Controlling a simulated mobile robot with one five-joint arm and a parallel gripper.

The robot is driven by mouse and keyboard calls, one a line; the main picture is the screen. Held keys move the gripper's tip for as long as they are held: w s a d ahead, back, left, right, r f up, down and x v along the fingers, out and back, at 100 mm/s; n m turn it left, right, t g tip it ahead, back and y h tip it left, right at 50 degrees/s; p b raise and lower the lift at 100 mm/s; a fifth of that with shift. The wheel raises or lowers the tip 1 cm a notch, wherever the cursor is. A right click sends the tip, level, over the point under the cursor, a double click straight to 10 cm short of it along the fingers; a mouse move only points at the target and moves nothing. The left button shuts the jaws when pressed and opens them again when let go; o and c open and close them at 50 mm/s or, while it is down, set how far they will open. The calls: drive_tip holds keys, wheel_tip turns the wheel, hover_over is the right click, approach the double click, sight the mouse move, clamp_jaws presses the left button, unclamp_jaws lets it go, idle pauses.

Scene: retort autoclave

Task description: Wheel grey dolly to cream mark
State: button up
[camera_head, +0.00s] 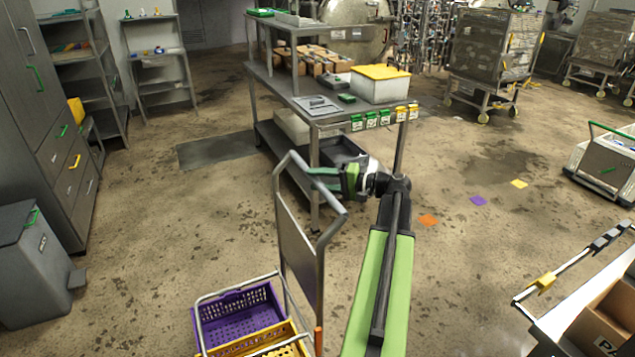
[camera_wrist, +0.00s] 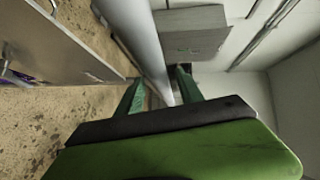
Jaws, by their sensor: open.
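A trolley with a grey tubular push handle (camera_head: 333,228) and a flat upright panel (camera_head: 297,240) stands in front of me; I take it for the grey dolly. My gripper (camera_head: 318,178) is open at the top of this handle. In the wrist view, a pale grey tube (camera_wrist: 140,35) runs down between the open fingers (camera_wrist: 160,90); I cannot tell whether they touch it. The pale yellow one is the nearest to cream. The dolly's wheels are hidden.
A purple crate (camera_head: 240,312) and a yellow crate (camera_head: 262,343) sit low by the panel. A steel workbench (camera_head: 262,75) stands just beyond the handle. A grey bin (camera_head: 35,265) is at left, a white table (camera_head: 560,325) at lower right. Floor around the squares is clear.

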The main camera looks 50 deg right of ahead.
drive_tip(key=shift+w, duration=0.2)
drive_tip(key=shift+a, duration=0.1)
clamp_jaws()
drive_tip(key=shift+f, duration=0.1)
idle(1.2)
